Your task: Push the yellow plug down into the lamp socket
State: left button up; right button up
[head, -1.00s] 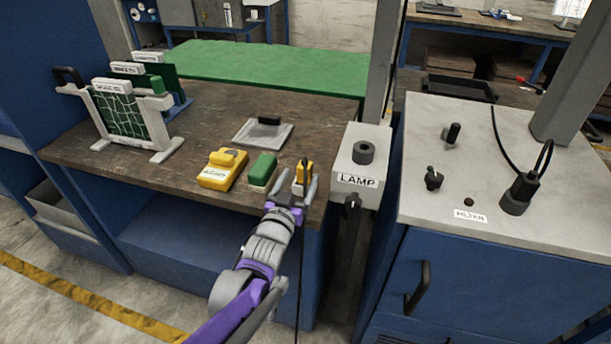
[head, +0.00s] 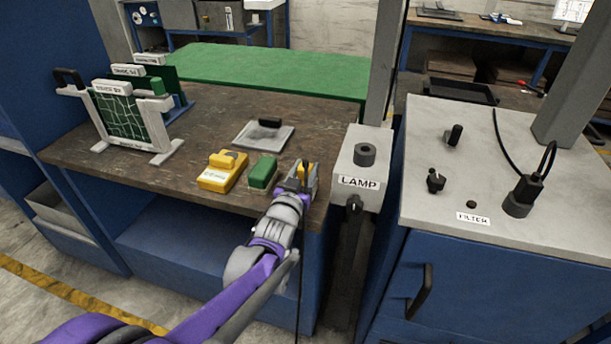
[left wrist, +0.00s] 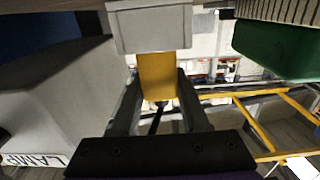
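The yellow plug (head: 304,172) stands upright near the bench's front right corner. In the left wrist view the yellow plug (left wrist: 157,76) shows between my fingers, its lower end against a pale grey block (left wrist: 152,27). My left gripper (head: 302,184) has one finger on each side of the plug; in the left wrist view the fingers (left wrist: 158,85) look flush with its sides. The lamp socket (head: 364,154) is a round dark grey ring on top of the pale box labelled LAMP (head: 358,183), right of the plug. My right gripper is not in view.
A green block (head: 262,171) and a yellow device (head: 222,171) stand left of the plug. A grey plate with a black handle (head: 264,134) lies behind. The grey FILTER cabinet (head: 470,190) stands right of the lamp box. A black knob (head: 354,203) sticks out from the lamp box's front.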

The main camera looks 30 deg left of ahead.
pick_arm(q)
grip_shut()
